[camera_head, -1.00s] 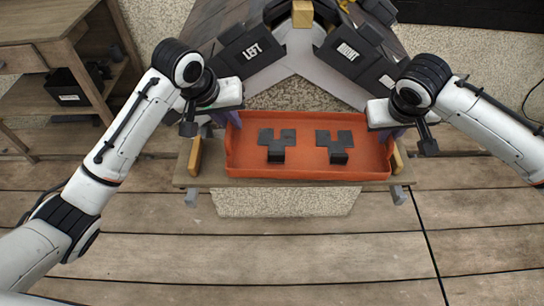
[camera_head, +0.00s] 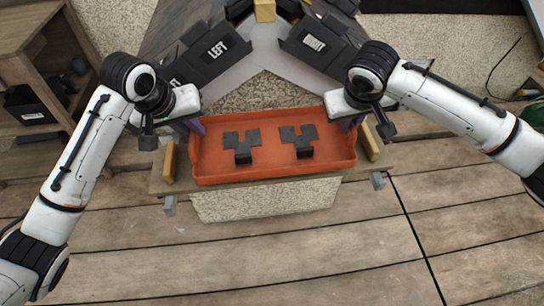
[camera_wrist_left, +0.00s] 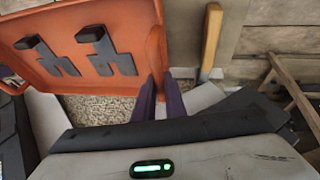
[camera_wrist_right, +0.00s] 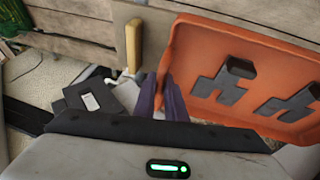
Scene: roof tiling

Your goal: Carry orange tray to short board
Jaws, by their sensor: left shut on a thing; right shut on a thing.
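The orange tray (camera_head: 272,176) is roughly level in the head view, with two dark T-shaped tiles (camera_head: 242,147) (camera_head: 297,143) inside. My left gripper (camera_head: 190,125) is shut on its left end wall. My right gripper (camera_head: 349,122) is shut on its right end wall. The purple fingers show on the rim in the left wrist view (camera_wrist_left: 160,98) and the right wrist view (camera_wrist_right: 163,94). A short wooden board (camera_head: 175,184) with a yellow block (camera_head: 169,161) (camera_head: 370,147) near each end shows below the tray. I cannot tell whether the tray touches it.
A small roof with dark tiles marked LEFT (camera_head: 217,48) and RIGHT (camera_head: 314,44) stands just behind the tray. A wooden shelf (camera_head: 45,68) with a dark bin is at the left. The plank floor (camera_head: 270,260) in front is clear.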

